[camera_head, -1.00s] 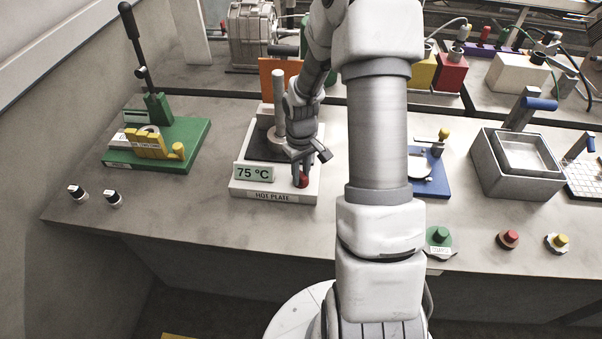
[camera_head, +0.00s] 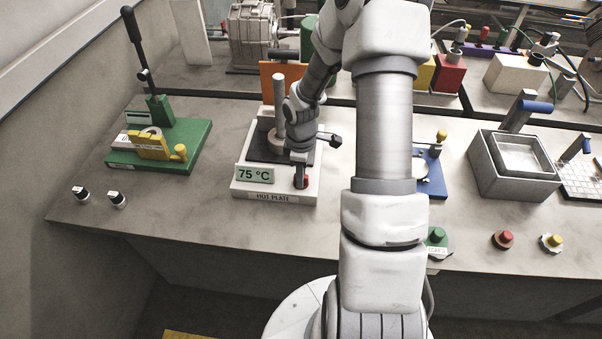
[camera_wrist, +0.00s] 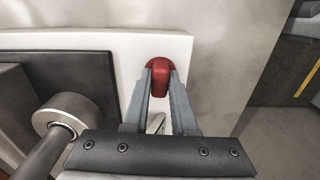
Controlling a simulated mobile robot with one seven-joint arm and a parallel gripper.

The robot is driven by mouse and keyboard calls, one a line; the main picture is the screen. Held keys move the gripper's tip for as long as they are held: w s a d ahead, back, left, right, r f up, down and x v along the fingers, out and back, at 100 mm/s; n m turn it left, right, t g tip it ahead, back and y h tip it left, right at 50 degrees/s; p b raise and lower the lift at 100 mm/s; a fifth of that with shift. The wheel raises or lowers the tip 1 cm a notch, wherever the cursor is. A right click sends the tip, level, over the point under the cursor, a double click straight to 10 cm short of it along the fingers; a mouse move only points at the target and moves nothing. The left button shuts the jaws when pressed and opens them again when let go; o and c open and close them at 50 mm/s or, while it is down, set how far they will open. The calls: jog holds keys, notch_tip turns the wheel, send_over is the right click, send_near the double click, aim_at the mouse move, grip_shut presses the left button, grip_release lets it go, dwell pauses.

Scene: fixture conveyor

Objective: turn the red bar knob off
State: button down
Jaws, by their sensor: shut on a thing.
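The red bar knob (camera_head: 305,181) is on the front right of the white hot plate (camera_head: 275,188). In the wrist view the red bar knob (camera_wrist: 159,77) sits between my two grey fingertips, its bar pointing along the fingers. My gripper (camera_head: 301,180) reaches down onto the knob and is shut on it; in the wrist view my gripper (camera_wrist: 160,80) has one finger on each side. The hot plate's display (camera_head: 254,174) reads 75 °C. The fingers hide part of the knob in the head view.
A metal post (camera_head: 279,108) rises at the back of the hot plate, close to my wrist. A green base with a black lever (camera_head: 160,150) stands to the left. A grey metal bin (camera_head: 513,165) is at the right. Bare bench lies left of the hot plate.

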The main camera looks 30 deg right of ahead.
jog(key=shift+n, duration=0.4)
jog(key=c, duration=0.7)
grip_release()
jog(key=shift+r, duration=0.1)
notch_tip(320, 180, up, 17)
jog(key=shift+r+p, duration=0.15)
jog(key=shift+p, duration=0.5)
